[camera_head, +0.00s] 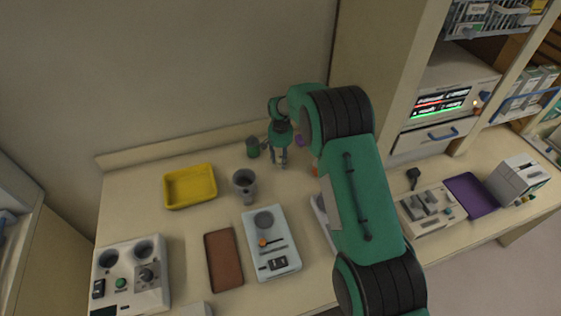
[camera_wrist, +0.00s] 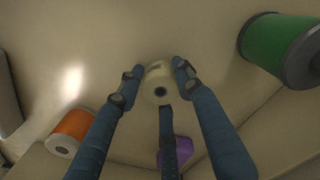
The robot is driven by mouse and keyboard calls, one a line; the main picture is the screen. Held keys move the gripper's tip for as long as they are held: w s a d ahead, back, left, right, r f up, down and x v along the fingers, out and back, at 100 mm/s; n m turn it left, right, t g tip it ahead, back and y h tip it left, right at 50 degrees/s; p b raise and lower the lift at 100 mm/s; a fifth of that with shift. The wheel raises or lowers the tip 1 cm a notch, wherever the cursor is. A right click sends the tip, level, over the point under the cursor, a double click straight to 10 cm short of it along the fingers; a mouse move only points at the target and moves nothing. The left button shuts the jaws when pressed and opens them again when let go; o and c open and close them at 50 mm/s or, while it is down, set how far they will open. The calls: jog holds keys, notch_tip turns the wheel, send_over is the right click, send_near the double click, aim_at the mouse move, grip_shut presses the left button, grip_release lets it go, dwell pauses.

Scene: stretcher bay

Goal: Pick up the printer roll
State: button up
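The printer roll, as I take it, is a small cream roll with a dark centre hole (camera_wrist: 156,76), in the middle of the wrist view. My gripper (camera_wrist: 158,72) has three blue-grey fingers. Two fingertips flank the roll at its left and right, and the third ends at its lower edge. The fingers look spread, and I cannot tell whether they touch the roll. In the head view my gripper (camera_head: 279,162) hangs fingers down over the back of the counter; I cannot make out the roll there.
A green roll (camera_wrist: 272,48), an orange roll (camera_wrist: 70,132) and a purple roll (camera_wrist: 181,150) stand around it. In the head view, a grey cup (camera_head: 244,182), a yellow tray (camera_head: 190,187) and a scale (camera_head: 271,243) are to the left. The wall is close behind.

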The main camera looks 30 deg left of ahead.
jog(key=c, duration=0.5)
jog(key=shift+c, duration=0.2)
jog(key=shift+r, duration=0.1)
jog(key=shift+r, duration=1.7)
jog(key=s+d, duration=0.3)
jog(key=s, duration=0.1)
jog(key=s+d+r, duration=0.1)
jog(key=s+d, duration=0.2)
jog(key=s, duration=0.1)
jog(key=s+d+b, duration=0.1)
jog(key=s+d, duration=0.3)
jog(key=shift+s+d+r, duration=0.1)
jog(key=shift+s+r, duration=0.05)
jog(key=shift+r, duration=0.05)
